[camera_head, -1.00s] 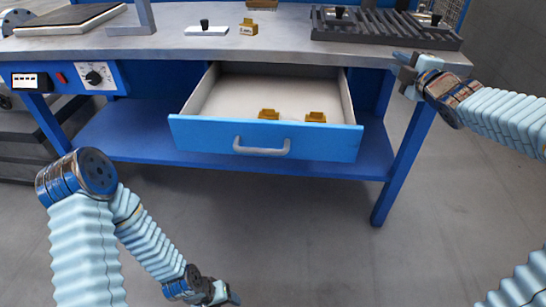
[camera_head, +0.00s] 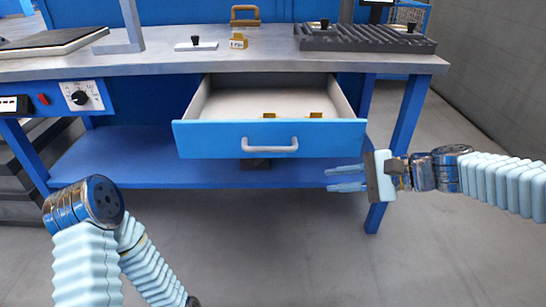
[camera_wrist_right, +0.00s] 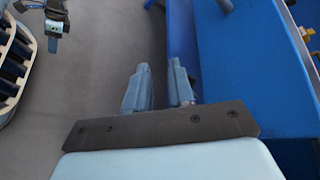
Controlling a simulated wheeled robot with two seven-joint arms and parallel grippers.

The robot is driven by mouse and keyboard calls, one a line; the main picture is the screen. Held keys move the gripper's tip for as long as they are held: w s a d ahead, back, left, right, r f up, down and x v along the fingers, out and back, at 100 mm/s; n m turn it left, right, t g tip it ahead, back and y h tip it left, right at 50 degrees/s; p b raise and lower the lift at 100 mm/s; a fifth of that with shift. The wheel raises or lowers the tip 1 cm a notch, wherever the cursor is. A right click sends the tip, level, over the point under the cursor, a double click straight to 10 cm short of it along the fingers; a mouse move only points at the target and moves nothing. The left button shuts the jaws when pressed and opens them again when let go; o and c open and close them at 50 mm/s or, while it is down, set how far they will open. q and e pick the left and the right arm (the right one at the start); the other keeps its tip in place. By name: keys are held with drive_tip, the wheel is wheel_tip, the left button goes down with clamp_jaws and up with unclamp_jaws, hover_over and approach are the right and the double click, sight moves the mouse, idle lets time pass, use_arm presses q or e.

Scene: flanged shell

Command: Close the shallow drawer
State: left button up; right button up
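The shallow drawer (camera_head: 222,139) has a blue front with a grey bar handle (camera_head: 270,146). It stands pulled out from under the bench top, its pale inside showing two brass-coloured blocks (camera_head: 315,115). My right gripper (camera_head: 330,179) is just below the drawer front's lower right corner in the head view, fingers pointing left. Its fingers are apart with nothing between them; they also show in the right wrist view (camera_wrist_right: 161,76), beside blue bench surfaces. My left arm is at the lower left; its gripper is cut off in the head view. A small dark gripper-like part (camera_wrist_right: 55,22) shows in the wrist view.
The grey bench top (camera_head: 200,62) bears a ribbed dark tray (camera_head: 365,38), a small white plate (camera_head: 196,46) and a brass block (camera_head: 238,41). A blue lower shelf (camera_head: 130,165) and a bench leg (camera_head: 402,130) stand near my right gripper. The floor in front is clear.

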drive_tip(key=y, duration=0.2)
approach(285, 149)
drive_tip(key=shift+n, duration=0.4)
drive_tip(key=x, duration=1.2)
drive_tip(key=shift+b, duration=0.4)
clamp_jaws()
